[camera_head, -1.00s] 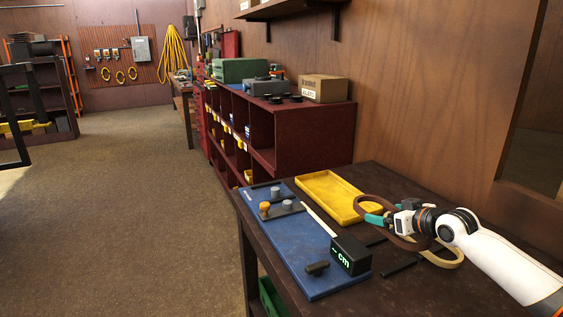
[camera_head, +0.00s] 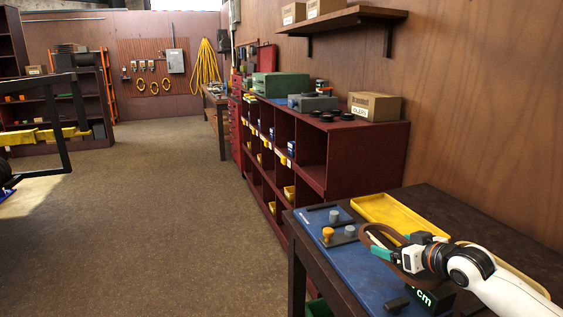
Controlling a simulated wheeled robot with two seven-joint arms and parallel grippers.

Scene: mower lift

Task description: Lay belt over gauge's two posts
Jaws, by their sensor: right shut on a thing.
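My right gripper (camera_head: 383,252) has teal fingertips and is shut on a brown belt (camera_head: 367,236). The belt hangs as a loop around and behind the gripper, above the right part of the blue gauge board (camera_head: 347,263). The gauge lies on the dark bench. A grey post (camera_head: 334,217) stands near its far end, and an orange knob (camera_head: 328,233) and a second grey post (camera_head: 350,231) stand on a dark block nearer. The belt's loop is right of these posts and not around them. The gauge's "cm" display (camera_head: 427,298) is partly hidden by my right arm. My left gripper is not in view.
A yellow tray (camera_head: 390,207) lies on the bench behind the gripper. A tan belt (camera_head: 520,277) lies at the right, partly behind my arm. A dark red shelf unit (camera_head: 365,160) stands beyond the bench. The floor at left is open.

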